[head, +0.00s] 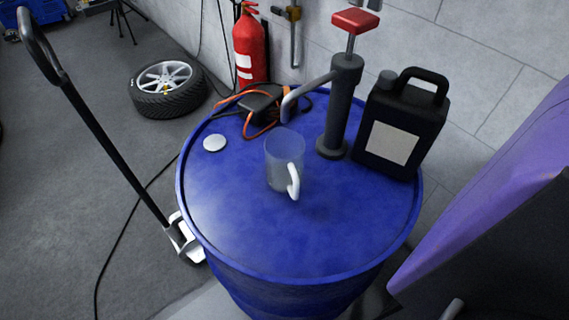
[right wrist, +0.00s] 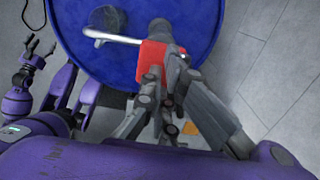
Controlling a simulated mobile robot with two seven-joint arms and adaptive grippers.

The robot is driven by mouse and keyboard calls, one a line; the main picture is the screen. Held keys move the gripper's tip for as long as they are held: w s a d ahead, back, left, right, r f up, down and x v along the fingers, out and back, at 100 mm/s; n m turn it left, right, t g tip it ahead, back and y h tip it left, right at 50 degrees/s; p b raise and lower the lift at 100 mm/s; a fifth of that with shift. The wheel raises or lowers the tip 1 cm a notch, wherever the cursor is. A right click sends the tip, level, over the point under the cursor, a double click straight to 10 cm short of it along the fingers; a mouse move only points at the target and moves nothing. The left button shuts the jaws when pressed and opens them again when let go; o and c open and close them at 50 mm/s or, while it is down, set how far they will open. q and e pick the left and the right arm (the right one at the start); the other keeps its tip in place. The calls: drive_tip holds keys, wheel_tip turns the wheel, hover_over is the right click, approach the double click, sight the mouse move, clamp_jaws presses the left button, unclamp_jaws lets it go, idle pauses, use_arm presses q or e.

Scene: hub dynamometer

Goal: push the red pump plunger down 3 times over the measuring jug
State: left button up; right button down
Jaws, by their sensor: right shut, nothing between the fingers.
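The red pump plunger (head: 355,20) stands raised, with a length of bare rod between it and the dark pump body (head: 340,105) on the blue drum. The pump's grey spout bends down to the left, its end just above the rim of the clear measuring jug (head: 278,165) in the head view. The jug stands upright with its white handle toward me; its contents cannot be made out. In the right wrist view my right gripper (right wrist: 173,58) is shut and empty, over or beside the red plunger (right wrist: 152,57); contact cannot be told. My left gripper (right wrist: 39,46) is open and empty, left of the drum.
The blue drum (head: 240,225) also carries a black canister (head: 425,115) right of the pump, a white cap (head: 214,143) and an orange-and-black cable bundle. A hand truck (head: 105,140) stands at left. A fire extinguisher (head: 250,45) and a wheel (head: 168,88) are behind.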

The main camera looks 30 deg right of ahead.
sight(357, 15)
use_arm(q)
drive_tip(key=shift+s+f+b, duration=0.45)
drive_tip(key=shift+f+b, duration=0.05)
drive_tip(key=shift+f, duration=0.15)
use_arm(e)
drive_tip(key=shift+f, duration=3.1)
use_arm(q)
drive_tip(key=shift+f, duration=0.1)
use_arm(e)
drive_tip(key=shift+s+f, duration=0.1)
drive_tip(key=shift+f, duration=0.4)
drive_tip(key=shift+r, duration=0.1)
drive_tip(key=shift+r+p, duration=0.6)
drive_tip(key=shift+r, duration=3.1)
use_arm(q)
drive_tip(key=shift+w+r, duration=0.5)
drive_tip(key=shift+r, duration=0.4)
use_arm(e)
drive_tip(key=shift+f, duration=0.1)
use_arm(q)
drive_tip(key=shift+s+f+b, duration=0.4)
drive_tip(key=shift+f+b, duration=0.1)
drive_tip(key=shift+f, duration=0.2)
use_arm(e)
drive_tip(key=shift+f, duration=3.65)
